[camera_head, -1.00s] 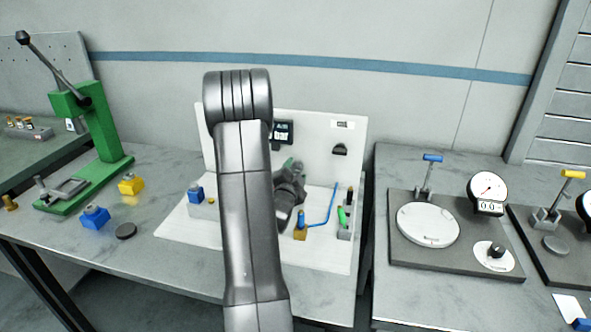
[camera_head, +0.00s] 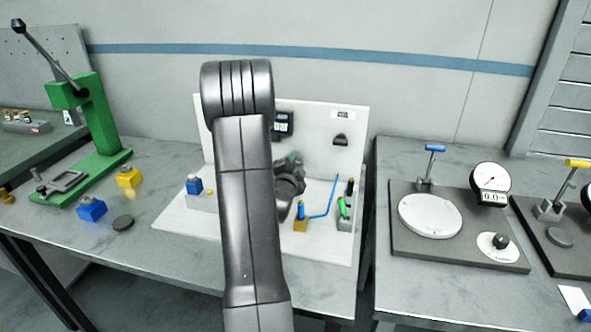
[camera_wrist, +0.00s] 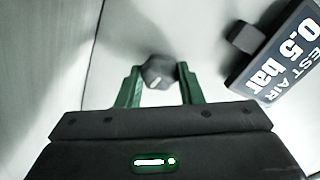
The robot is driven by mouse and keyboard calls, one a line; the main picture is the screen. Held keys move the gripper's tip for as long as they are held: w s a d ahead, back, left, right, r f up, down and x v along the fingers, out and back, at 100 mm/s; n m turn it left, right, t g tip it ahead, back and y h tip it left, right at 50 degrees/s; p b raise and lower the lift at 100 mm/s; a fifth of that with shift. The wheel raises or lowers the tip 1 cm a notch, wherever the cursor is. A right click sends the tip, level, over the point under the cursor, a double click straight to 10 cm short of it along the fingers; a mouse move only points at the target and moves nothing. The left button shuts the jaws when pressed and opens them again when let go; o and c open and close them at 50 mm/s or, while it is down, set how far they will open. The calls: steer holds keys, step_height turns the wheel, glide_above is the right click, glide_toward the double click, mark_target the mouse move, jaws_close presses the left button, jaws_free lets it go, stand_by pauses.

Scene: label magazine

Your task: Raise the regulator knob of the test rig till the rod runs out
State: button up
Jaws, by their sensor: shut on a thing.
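The regulator knob (camera_wrist: 160,71), dark and faceted, sits between the green fingers of my gripper (camera_wrist: 159,80) in the wrist view. The fingers are shut on its two sides. In the head view, my gripper (camera_head: 293,160) is at the upright white panel of the test rig (camera_head: 310,155), and my arm hides the knob. The rig's dark display (camera_head: 284,124) also shows in the wrist view (camera_wrist: 278,52), where it reads 0.5 bar. A blue tube (camera_head: 326,202) runs on the rig's white base beside a brass-coloured block (camera_head: 301,225). I cannot make out the rod.
A dark fitting (camera_head: 340,140) is on the panel. A green-handled part (camera_head: 343,207) stands at the base's right. A green press (camera_head: 95,125), blue block (camera_head: 91,208) and yellow block (camera_head: 129,177) are left. A gauge plate (camera_head: 455,250) is on the right table.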

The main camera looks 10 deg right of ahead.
steer(key=shift+f+m+b, duration=0.3)
steer(key=shift+m+b, duration=0.2)
steer(key=shift+b, duration=0.5)
steer(key=shift+r+m+b, duration=0.15)
steer(key=shift+m+b, duration=0.35)
steer(key=shift+b, duration=0.3)
steer(key=shift+r, duration=0.1)
steer(key=o, duration=1)
steer(key=shift+c, duration=0.2)
steer(key=b+v, duration=0.1)
steer(key=v, duration=1.3)
steer(key=shift+b, duration=0.4)
